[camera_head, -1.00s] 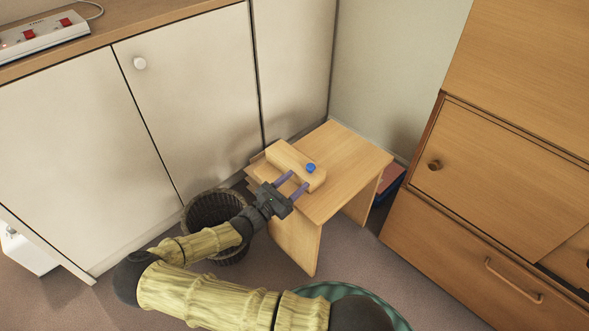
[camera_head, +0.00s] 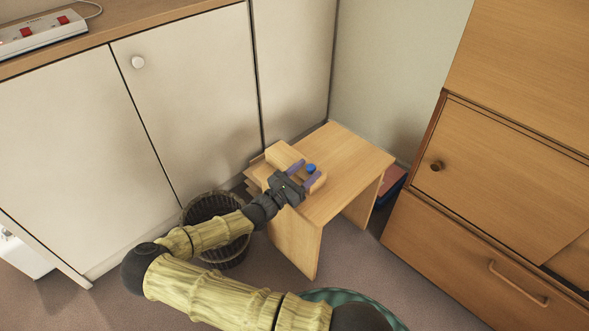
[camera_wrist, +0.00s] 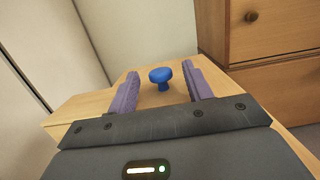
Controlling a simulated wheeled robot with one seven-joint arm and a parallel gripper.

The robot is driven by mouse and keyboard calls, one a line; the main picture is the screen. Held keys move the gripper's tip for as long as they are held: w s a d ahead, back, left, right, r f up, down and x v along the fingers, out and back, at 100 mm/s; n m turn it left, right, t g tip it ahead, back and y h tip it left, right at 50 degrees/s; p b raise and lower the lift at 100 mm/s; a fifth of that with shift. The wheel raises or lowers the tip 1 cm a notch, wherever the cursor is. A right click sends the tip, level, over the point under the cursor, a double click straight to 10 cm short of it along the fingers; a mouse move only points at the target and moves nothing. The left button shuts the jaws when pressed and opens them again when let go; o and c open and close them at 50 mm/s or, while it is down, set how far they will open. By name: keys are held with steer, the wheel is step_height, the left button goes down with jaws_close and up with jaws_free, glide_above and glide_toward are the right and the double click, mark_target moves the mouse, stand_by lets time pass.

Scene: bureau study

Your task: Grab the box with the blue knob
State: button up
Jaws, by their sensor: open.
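The wooden box (camera_head: 283,154) with the blue knob (camera_head: 311,168) sits on a small wooden table (camera_head: 352,158). My gripper (camera_head: 304,172) is open at the box, with its two purple fingers over the box's knob end. In the wrist view, the blue knob (camera_wrist: 161,77) stands upright between the open fingers of my gripper (camera_wrist: 161,88), apart from both. The box top (camera_wrist: 147,96) shows below the knob. My gripper body hides part of the box in both views.
A wicker basket (camera_head: 214,207) stands on the floor left of the table. White cupboards (camera_head: 190,100) rise behind, and a wooden cabinet (camera_head: 490,180) stands at right. The right part of the tabletop is clear. A green rim (camera_head: 340,296) shows below.

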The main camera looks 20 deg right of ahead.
steer(key=shift+c, duration=0.2)
jaws_close()
step_height(320, 180, up, 10)
steer(key=p, duration=0.4)
steer(key=shift+p, duration=0.4)
stand_by(0.3)
